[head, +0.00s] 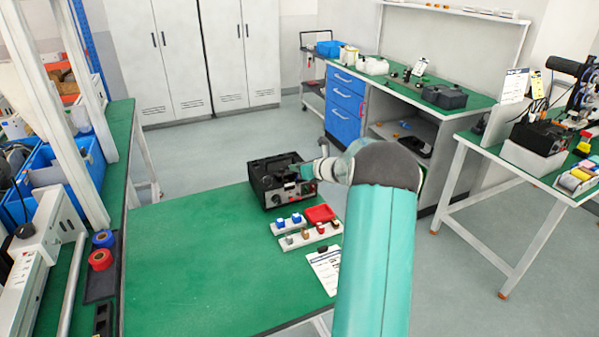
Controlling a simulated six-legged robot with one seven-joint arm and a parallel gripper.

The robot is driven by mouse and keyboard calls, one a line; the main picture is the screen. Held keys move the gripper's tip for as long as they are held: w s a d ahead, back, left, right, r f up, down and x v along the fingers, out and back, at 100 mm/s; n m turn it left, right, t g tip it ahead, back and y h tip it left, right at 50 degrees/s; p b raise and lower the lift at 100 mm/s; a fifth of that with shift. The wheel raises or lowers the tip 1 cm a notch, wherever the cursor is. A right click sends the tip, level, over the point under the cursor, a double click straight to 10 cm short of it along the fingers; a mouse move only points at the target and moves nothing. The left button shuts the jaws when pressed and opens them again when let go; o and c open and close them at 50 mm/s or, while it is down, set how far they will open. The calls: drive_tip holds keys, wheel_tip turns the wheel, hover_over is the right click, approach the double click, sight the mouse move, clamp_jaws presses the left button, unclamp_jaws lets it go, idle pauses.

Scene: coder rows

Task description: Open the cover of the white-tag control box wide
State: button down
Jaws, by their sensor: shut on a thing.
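A black control box (272,189) stands on the green table near its far right corner. Its front face bears small knobs and pale marks; a white tag is too small to make out for certain. My teal and grey arm reaches in from the lower right. My gripper (304,173) is at the upper right side of the box, shut on what looks like the edge of its cover. The fingertips and the gripped part are small and partly hidden, and how far the cover stands open I cannot tell.
In front of the box are white blocks (297,241) with coloured buttons, a red tray (320,213) and a clipboard (325,268). The table's left half is clear. Another black device (537,136) sits on the right-hand bench. Blue bins (62,180) line the left.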

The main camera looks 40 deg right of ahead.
drive_tip(key=g, duration=0.1)
drive_tip(key=w+r+g, duration=0.1)
drive_tip(key=g, duration=0.1)
drive_tip(key=shift+w+d+r+m, duration=0.25)
drive_tip(key=shift+w+r+m, duration=0.1)
drive_tip(key=shift+m, duration=0.05)
drive_tip(key=shift+w+d+r+m+g+y, duration=0.15)
drive_tip(key=shift+w+r+g+y, duration=0.2)
drive_tip(key=shift+g, duration=0.45)
drive_tip(key=shift+w+d+m+g+y, duration=0.1)
drive_tip(key=shift+w+g, duration=0.4)
drive_tip(key=shift+g, duration=0.3)
drive_tip(key=shift+w+d+r+m+g+y, duration=0.15)
drive_tip(key=shift+w+r+g+y, duration=0.2)
drive_tip(key=shift+g, duration=0.45)
drive_tip(key=shift+w+f, duration=0.1)
drive_tip(key=shift+w, duration=0.05)
drive_tip(key=c, duration=1.7)
unclamp_jaws()
drive_tip(key=v, duration=1.3)
drive_tip(key=shift+r, duration=0.45)
